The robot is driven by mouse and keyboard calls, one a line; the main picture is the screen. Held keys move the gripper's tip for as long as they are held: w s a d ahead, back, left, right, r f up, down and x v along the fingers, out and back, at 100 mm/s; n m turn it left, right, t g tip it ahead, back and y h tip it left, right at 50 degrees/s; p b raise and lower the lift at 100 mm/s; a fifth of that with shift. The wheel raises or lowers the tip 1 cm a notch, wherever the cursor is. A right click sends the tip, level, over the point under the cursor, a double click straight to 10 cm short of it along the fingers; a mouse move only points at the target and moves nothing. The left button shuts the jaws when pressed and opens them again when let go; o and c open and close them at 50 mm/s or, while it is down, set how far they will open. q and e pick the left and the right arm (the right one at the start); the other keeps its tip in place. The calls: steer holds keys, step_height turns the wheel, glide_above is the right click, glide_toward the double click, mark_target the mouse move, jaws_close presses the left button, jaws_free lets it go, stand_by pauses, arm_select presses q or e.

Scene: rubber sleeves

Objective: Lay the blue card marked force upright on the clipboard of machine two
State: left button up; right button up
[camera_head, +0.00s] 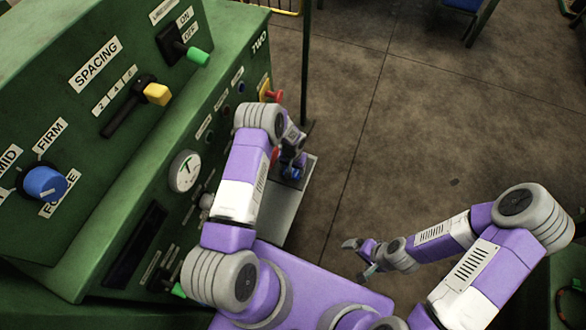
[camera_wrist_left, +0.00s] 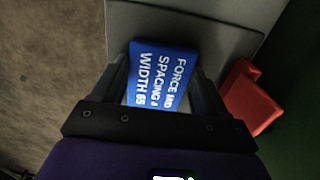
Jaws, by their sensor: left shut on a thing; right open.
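The blue card (camera_wrist_left: 163,75) has white print reading FORCE MID, SPACING 4 and a WIDTH line, turned sideways in the left wrist view. My left gripper (camera_head: 291,167) is shut on it; the card shows as a small blue patch in the head view. Behind the card is a flat grey surface (camera_wrist_left: 198,32), also seen in the head view (camera_head: 282,212) beside the machine; I cannot tell whether it is the clipboard, or whether the card touches it. The green machine (camera_head: 235,88) is marked TWO. My right gripper (camera_head: 362,259) is open and empty over the floor.
A red block-like thing (camera_wrist_left: 246,97) stands close to the right of my left gripper. The machine's panel carries a blue dial (camera_head: 45,184), a yellow-handled lever (camera_head: 156,94), a green-handled switch (camera_head: 198,57) and a round gauge (camera_head: 185,171). Open floor (camera_head: 405,125) lies to the right.

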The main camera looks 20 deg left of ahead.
mark_target(293, 170)
arm_select(q)
steer(key=shift+f, duration=0.15)
steer(key=o, duration=1)
steer(key=shift+o, duration=0.2)
steer(key=shift+r, duration=0.25)
step_height(293, 170, up, 12)
steer(key=p, duration=0.2)
